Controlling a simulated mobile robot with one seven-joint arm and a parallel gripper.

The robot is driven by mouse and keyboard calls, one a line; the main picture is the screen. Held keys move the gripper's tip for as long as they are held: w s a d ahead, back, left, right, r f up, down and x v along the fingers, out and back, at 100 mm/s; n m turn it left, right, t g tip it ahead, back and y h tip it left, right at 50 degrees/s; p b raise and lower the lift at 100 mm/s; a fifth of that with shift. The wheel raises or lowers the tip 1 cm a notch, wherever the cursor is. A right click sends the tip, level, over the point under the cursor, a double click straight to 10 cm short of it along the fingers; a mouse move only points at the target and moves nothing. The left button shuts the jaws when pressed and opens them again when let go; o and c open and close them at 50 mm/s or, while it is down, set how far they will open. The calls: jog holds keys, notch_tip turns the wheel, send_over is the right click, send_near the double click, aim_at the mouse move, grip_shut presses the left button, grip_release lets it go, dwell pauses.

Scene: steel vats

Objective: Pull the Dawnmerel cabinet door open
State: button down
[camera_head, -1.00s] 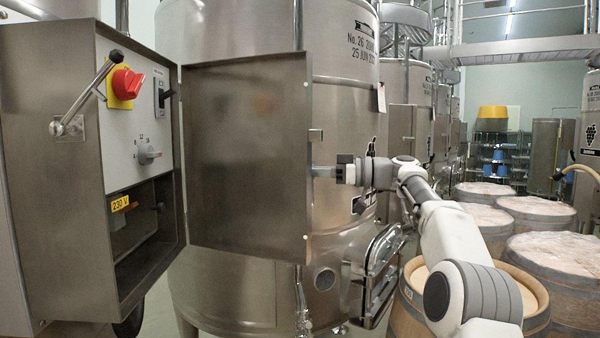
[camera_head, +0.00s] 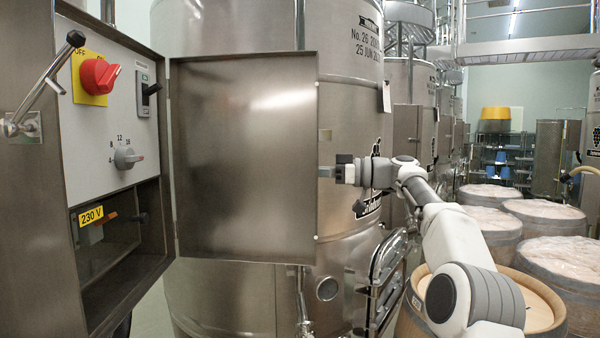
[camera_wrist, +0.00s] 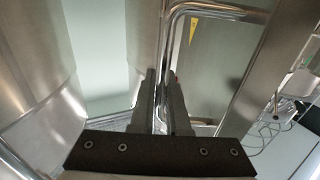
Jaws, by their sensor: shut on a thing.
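The cabinet (camera_head: 112,262) stands at the left in the head view, its inside exposed. Its brushed steel door (camera_head: 245,160) is swung wide open on the hinge side at the cabinet's right edge, with its broad face towards me. My gripper (camera_head: 328,171) is at the door's free right edge, about mid-height, and is shut on the door there. The exact contact is small and partly hidden by the fingers. In the wrist view my gripper's dark fingers (camera_wrist: 160,85) point away, close together. I cannot read the cabinet's name.
A red rotary switch (camera_head: 100,76) and a lever (camera_head: 50,82) are on the cabinet. A large steel vat (camera_head: 345,105) stands right behind the door. A covered barrel (camera_head: 405,322) stands under my arm, with several more at the right.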

jog(key=shift+a, duration=0.1)
jog(key=c, duration=1.2)
grip_release()
jog(key=p+v, duration=0.2)
jog(key=v, duration=1.5)
jog(key=shift+d, duration=0.2)
jog(key=shift+a, duration=0.1)
